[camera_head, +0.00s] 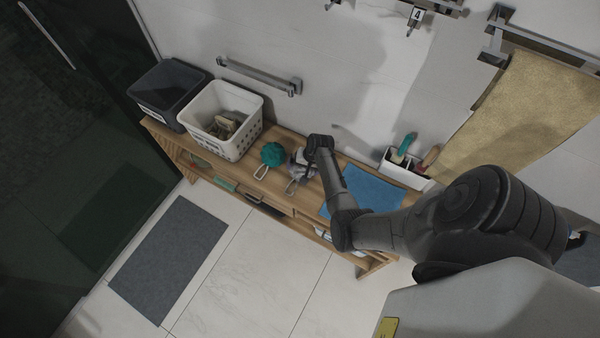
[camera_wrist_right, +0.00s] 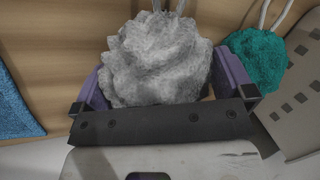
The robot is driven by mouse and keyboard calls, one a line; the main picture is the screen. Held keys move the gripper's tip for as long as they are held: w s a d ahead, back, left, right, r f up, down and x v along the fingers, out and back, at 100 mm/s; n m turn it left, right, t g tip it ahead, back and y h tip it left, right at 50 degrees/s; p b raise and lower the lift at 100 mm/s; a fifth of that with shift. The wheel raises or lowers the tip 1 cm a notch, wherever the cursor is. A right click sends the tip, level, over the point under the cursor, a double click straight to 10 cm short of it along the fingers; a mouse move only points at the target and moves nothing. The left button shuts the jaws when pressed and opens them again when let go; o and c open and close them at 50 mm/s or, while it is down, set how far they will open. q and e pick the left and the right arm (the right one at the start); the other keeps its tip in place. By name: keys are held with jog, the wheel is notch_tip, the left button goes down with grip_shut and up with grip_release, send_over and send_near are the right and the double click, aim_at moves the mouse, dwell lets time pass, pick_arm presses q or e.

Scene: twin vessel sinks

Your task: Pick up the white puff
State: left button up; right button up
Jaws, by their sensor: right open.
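The white puff (camera_wrist_right: 160,55) is a ruffled grey-white ball with a pale cord loop, resting on the wooden bench. My right gripper (camera_wrist_right: 162,70) is open, with its purple fingers on either side of the puff. The puff nearly fills the gap; I cannot tell whether the fingers touch it. In the head view my right gripper (camera_head: 302,160) is low over the bench, and its wrist hides part of the puff. My left gripper is not in view.
A teal puff (camera_head: 272,154) lies just left of the white one and also shows in the right wrist view (camera_wrist_right: 258,58). A white basket (camera_head: 238,146) and dark bin (camera_head: 168,88) stand farther left. A blue towel (camera_head: 372,192) and white caddy (camera_head: 404,173) are right.

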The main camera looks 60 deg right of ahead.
jog(key=shift+c, duration=0.3)
jog(key=c, duration=0.6)
jog(key=shift+r, duration=0.5)
jog(key=p+v, duration=0.2)
jog(key=v, duration=0.2)
jog(key=shift+w, duration=0.2)
jog(key=s+d+r+p, duration=0.2)
jog(key=s+d+r, duration=0.3)
jog(key=s, duration=0.4)
jog(key=shift+s+r, duration=0.25)
jog(key=shift+r, duration=0.35)
